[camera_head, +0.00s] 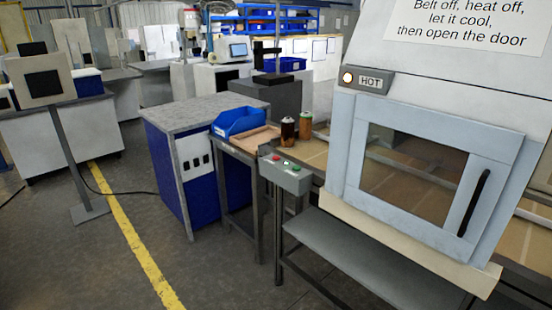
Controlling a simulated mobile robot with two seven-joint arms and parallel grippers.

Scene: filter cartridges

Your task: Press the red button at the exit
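A grey control box (286,174) stands on a thin dark post at the exit end of a conveyor, left of a pale oven-like machine. On its top face a small red button (276,158) sits at the left, with a green button (295,168) to its right and a small light between them. Two dark-bodied cartridges (288,131) and (306,125) stand upright on the belt end behind the box. Neither of my grippers shows in the head view.
The machine has a closed windowed door (408,172), a lit HOT lamp (347,77) and a sign (470,22). A blue bin (238,121) sits beside a blue-sided cabinet (190,165). A grey shelf (370,262) juts out below. Floor at left is open, with a cable and yellow line.

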